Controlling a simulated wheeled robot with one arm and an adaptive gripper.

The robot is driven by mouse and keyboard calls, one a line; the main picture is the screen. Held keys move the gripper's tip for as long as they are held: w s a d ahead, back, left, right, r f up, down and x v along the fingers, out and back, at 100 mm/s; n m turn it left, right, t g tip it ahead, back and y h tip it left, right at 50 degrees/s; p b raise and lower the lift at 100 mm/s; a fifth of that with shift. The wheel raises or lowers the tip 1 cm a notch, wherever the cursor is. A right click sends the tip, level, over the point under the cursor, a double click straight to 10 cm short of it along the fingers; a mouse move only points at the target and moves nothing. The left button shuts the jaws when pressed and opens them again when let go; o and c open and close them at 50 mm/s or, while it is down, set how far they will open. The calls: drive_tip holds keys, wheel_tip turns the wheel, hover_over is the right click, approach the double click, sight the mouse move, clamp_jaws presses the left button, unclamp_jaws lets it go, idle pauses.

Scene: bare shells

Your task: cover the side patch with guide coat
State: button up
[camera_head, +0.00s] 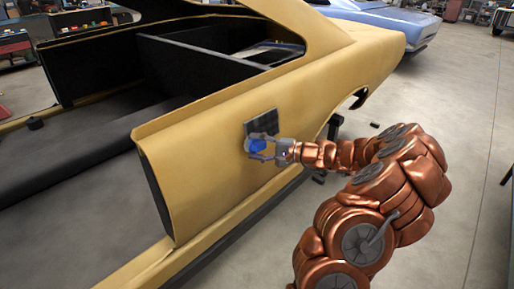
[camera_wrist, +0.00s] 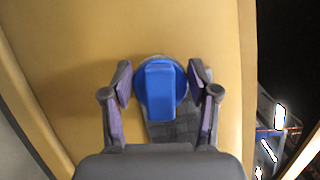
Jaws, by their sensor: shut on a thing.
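The side patch (camera_head: 263,122) is a dark grey, squarish area on the yellow side of the car shell (camera_head: 215,110), behind the door opening. In the wrist view the patch (camera_wrist: 172,133) shows below and beside a blue round applicator with a raised block handle (camera_wrist: 160,92). My gripper (camera_head: 260,147) is shut on this blue applicator (camera_head: 254,146) at the patch's lower left part. The applicator's face is hidden, so I cannot tell whether it touches the panel. Its left part in the wrist view lies over yellow panel. Most of the visible patch looks dark.
The yellow shell's open door space (camera_head: 90,180) lies left of the patch. A blue car (camera_head: 385,18) stands behind at the upper right. A small dark item (camera_head: 375,125) lies on the floor near the wheel arch. The concrete floor (camera_head: 460,120) on the right is mostly free.

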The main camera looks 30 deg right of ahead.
sight(262, 141)
drive_tip(key=shift+w+a+f, duration=0.1)
drive_tip(key=shift+w+a, duration=0.05)
drive_tip(key=shift+w, duration=0.55)
idle(0.4)
drive_tip(key=shift+w+d, duration=0.15)
drive_tip(key=shift+d, duration=0.8)
drive_tip(key=shift+w+d, duration=0.1)
drive_tip(key=shift+d, duration=0.8)
drive_tip(key=shift+w+d, duration=0.25)
drive_tip(key=shift+d, duration=0.6)
drive_tip(key=shift+w+d, duration=0.25)
drive_tip(key=shift+d, duration=0.55)
drive_tip(key=shift+b, duration=0.4)
drive_tip(key=shift+s+a+f+b, duration=0.1)
drive_tip(key=shift+s+a+b, duration=0.15)
drive_tip(key=shift+a+b, duration=0.55)
drive_tip(key=shift+s+a+r+b, duration=0.15)
drive_tip(key=shift+a+b, duration=0.25)
drive_tip(key=shift+a, duration=0.85)
drive_tip(key=shift+s+a+f+b, duration=0.15)
drive_tip(key=shift+s+a+b, duration=0.15)
drive_tip(key=shift+a+b, duration=0.5)
drive_tip(key=shift+a, duration=0.65)
drive_tip(key=shift+w+a+r+p, duration=0.15)
drive_tip(key=shift+r+p, duration=0.55)
drive_tip(key=shift+r, duration=0.9)
